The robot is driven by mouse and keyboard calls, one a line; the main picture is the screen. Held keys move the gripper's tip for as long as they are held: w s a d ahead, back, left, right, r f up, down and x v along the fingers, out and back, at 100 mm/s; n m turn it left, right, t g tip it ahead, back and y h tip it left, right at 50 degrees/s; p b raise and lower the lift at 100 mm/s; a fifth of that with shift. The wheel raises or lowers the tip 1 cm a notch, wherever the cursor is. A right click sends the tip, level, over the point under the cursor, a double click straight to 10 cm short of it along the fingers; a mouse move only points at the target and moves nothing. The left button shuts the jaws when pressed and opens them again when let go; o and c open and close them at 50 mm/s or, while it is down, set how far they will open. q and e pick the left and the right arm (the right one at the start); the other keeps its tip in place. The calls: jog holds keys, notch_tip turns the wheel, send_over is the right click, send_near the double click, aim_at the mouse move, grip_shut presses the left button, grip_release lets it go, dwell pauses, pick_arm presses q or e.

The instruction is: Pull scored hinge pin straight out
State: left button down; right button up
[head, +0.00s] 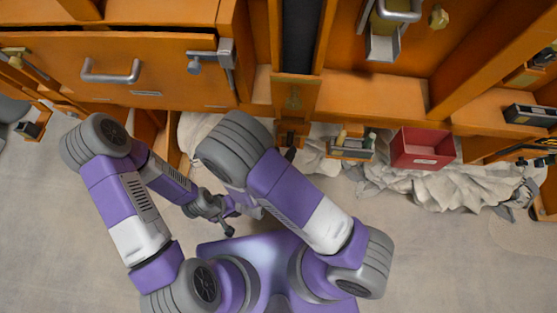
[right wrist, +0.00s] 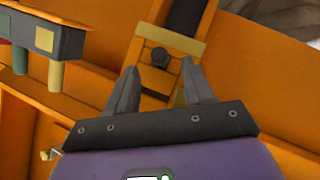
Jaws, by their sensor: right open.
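In the right wrist view, a dark round knob-like end (right wrist: 160,56) sits in a light wooden block (right wrist: 172,42) below a dark strip. It may be the hinge pin; no score mark can be made out. My right gripper (right wrist: 162,90) is open, with its two fingers apart on either side of the line to this knob. Nothing is between the fingers, and I cannot tell the remaining distance. In the head view my own arm hides the right gripper. My left gripper (head: 228,217) is low near my base in the head view, small and dark; its jaw state is unclear.
An orange wooden cabinet with a handled drawer (head: 112,82) spans the back. A red box (head: 421,149) and a small tool tray (head: 350,149) stand right of the central post (head: 295,97). Crumpled pale cloth (head: 450,187) lies below them.

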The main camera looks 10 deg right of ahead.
aim_at(287, 145)
jog(key=shift+b+x, duration=0.4)
jog(key=shift+x, duration=1.35)
grip_shut()
